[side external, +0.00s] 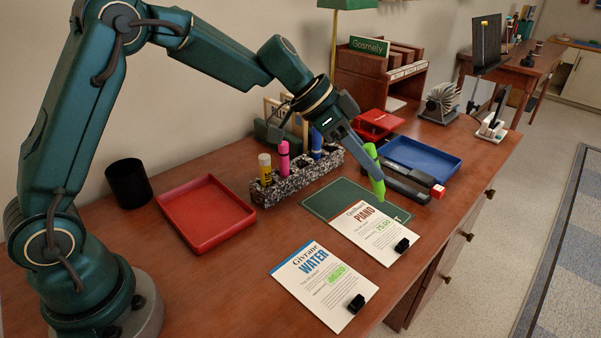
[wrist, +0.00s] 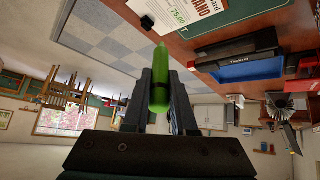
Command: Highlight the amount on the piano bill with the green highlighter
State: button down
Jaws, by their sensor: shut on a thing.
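My gripper (side external: 363,147) is shut on the green highlighter (side external: 375,172), held tilted with its tip pointing down above the far right part of the piano bill. The highlighter also shows between the fingers in the wrist view (wrist: 160,88). The piano bill (side external: 376,236) lies partly on a dark green mat (side external: 329,198), with a black clip or weight (side external: 402,245) at its lower right corner. Its amount, 75.00, is printed in green, with no clear highlight band visible. In the wrist view the bill (wrist: 170,17) shows at the top.
The water bill (side external: 309,290) lies to the left, its amount marked bright green. A speckled holder (side external: 295,176) has yellow, pink and blue highlighters. A red tray (side external: 205,213), a black cup (side external: 129,183), a blue tray (side external: 424,159) and a black stapler-like object (side external: 408,181) stand around.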

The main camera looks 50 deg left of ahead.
jog(key=shift+f, duration=3.45)
jog(key=shift+w+f, duration=0.5)
jog(key=shift+f, duration=0.15)
jog(key=shift+w+d, duration=0.1)
jog(key=shift+w, duration=2.45)
jog(key=shift+s, duration=2.75)
jog(key=shift+s+r, duration=0.15)
jog(key=shift+r, duration=1.95)
jog(key=shift+s+r, duration=0.15)
jog(key=shift+r, duration=1.9)
